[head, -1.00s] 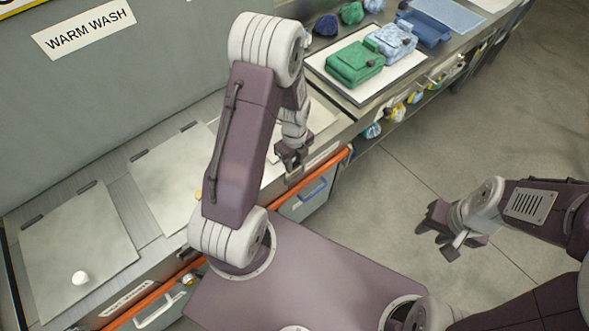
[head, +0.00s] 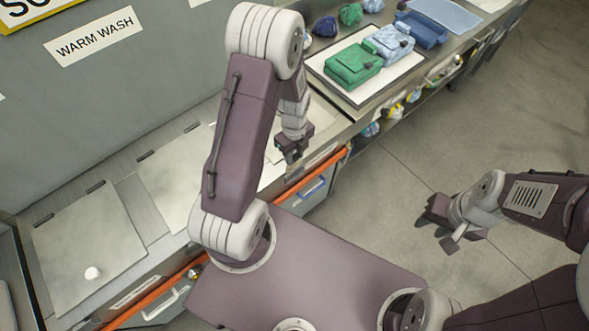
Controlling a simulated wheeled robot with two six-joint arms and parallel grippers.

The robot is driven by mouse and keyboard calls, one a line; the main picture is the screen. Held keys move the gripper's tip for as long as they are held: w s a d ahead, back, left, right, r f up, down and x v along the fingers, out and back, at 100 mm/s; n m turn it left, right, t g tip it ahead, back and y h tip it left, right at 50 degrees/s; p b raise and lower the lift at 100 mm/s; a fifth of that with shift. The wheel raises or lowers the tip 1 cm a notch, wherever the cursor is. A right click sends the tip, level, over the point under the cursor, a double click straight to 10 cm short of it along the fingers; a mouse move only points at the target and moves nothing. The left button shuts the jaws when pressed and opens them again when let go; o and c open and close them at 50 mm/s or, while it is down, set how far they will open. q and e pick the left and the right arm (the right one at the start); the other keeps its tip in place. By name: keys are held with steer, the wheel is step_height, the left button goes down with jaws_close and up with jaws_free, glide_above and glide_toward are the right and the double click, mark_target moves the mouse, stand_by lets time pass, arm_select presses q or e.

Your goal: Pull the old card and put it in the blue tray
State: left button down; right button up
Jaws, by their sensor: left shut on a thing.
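My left gripper (head: 291,152) points down over the front part of the counter, left of the bags. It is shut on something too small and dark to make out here. A green sling bag (head: 352,62) and a light blue sling bag (head: 391,44) lie side by side on a white board. The blue tray (head: 424,30) stands on the counter beyond them. No card can be made out on the bags. My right gripper (head: 448,222) is open and empty over the floor at the right, away from the counter.
The white board (head: 345,88) lies near the counter's front edge. Small dark blue and green pouches (head: 326,26) lie behind it. A light blue mat (head: 443,14) is beyond the tray. An orange rail (head: 305,182) runs along the front. The floor at right is clear.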

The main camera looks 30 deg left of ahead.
arm_select(q)
steer(key=shift+r, duration=0.15)
step_height(320, 180, up, 4)
steer(key=p, duration=0.3)
steer(key=shift+p, duration=0.4)
